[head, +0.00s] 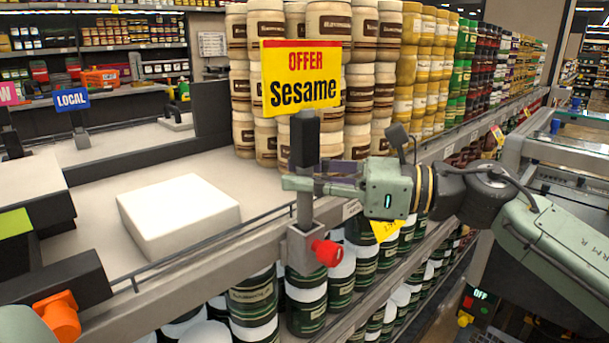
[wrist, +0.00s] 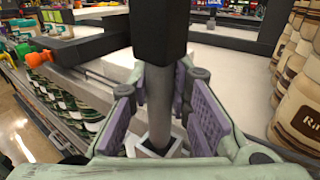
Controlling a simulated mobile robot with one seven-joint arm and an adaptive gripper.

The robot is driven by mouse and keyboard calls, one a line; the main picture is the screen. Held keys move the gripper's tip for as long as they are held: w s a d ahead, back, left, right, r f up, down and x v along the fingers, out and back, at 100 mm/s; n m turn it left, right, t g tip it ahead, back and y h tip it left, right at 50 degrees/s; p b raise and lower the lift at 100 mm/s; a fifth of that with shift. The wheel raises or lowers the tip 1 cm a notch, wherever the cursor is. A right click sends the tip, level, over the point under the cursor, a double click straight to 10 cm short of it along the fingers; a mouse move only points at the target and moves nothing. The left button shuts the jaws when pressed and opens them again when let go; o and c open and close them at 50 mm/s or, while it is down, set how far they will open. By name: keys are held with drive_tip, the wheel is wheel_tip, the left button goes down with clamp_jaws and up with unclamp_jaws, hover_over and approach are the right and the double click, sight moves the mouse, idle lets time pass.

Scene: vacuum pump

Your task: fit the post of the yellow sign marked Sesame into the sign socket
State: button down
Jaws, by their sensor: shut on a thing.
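The yellow sign (head: 301,77) reads "OFFER" in red and "Sesame" in black. It stands upright on a dark sleeve and grey post (head: 305,207). My gripper (head: 306,185) is shut on the post from the right, below the dark sleeve. In the wrist view the post (wrist: 158,100) runs down between the purple finger pads (wrist: 163,108). The grey sign socket (head: 301,250), with a red knob (head: 327,252), is fixed to the shelf edge. The post's lower end meets the socket's square mouth (wrist: 152,148) and looks inside it; the depth is hidden.
A white block (head: 178,213) lies on the light shelf top left of the post. Stacked jars (head: 262,90) stand close behind the sign. Dark green jars (head: 307,305) fill the shelf below. A thin rail (head: 190,252) runs along the shelf edge.

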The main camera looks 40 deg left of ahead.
sight(306, 219)
drive_tip(key=shift+d+f+n+g+h+b, duration=0.1)
drive_tip(key=shift+f+n+g+h+b, duration=0.15)
drive_tip(key=shift+f+b, duration=0.4)
drive_tip(key=shift+f+n+g+h+b, duration=0.15)
drive_tip(key=shift+f+n+g+b, duration=0.15)
drive_tip(key=shift+f, duration=0.65)
drive_tip(key=c, duration=1.4)
unclamp_jaws()
drive_tip(key=v, duration=1.2)
drive_tip(key=shift+w, duration=0.15)
